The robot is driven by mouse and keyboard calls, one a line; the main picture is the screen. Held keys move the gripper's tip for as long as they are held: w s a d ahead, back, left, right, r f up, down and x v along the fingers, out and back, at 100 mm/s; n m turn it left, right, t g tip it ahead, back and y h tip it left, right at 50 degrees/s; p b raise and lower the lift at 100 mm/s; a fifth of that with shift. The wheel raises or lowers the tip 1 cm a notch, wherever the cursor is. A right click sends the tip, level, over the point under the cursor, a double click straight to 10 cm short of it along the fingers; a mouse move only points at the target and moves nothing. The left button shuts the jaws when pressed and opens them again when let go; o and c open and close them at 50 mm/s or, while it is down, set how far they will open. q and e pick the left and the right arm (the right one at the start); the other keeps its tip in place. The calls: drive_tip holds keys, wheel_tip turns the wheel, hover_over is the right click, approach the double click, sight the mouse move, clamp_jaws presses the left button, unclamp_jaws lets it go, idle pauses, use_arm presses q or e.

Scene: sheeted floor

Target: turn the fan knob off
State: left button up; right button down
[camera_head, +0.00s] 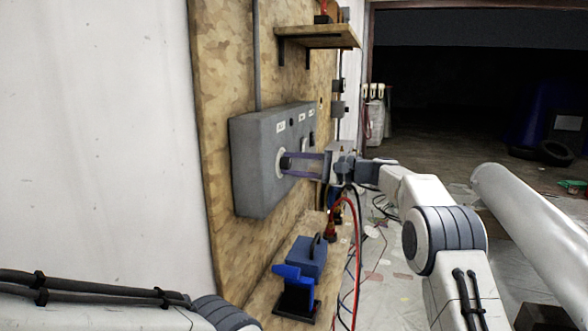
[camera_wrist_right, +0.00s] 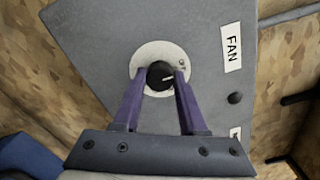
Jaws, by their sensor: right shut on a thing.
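The fan knob (camera_wrist_right: 160,75) is a black round knob with a white pointer line, on a pale round plate of a grey control box (camera_head: 250,160). A label reading FAN (camera_wrist_right: 231,47) is beside it in the wrist view. In the head view the knob (camera_head: 285,163) shows at the box's front face. My right gripper (camera_head: 290,164) has its purple fingers on either side of the knob and is shut on it; it also shows in the wrist view (camera_wrist_right: 161,78). My left arm shows at the lower left of the head view, but its gripper is out of view.
The box is fixed to a wooden board (camera_head: 222,60). A shelf (camera_head: 318,37) is above it. A blue tool (camera_head: 298,275) stands on a wooden bench below. A red cable (camera_head: 357,250) hangs near my right arm. Open floor lies to the right.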

drive_tip(key=shift+f, duration=0.1)
drive_tip(key=shift+c, duration=2.2)
unclamp_jaws()
drive_tip(key=b+v, duration=0.2)
drive_tip(key=v, duration=0.8)
drive_tip(key=shift+s+d, duration=0.15)
drive_tip(key=shift+d, duration=0.1)
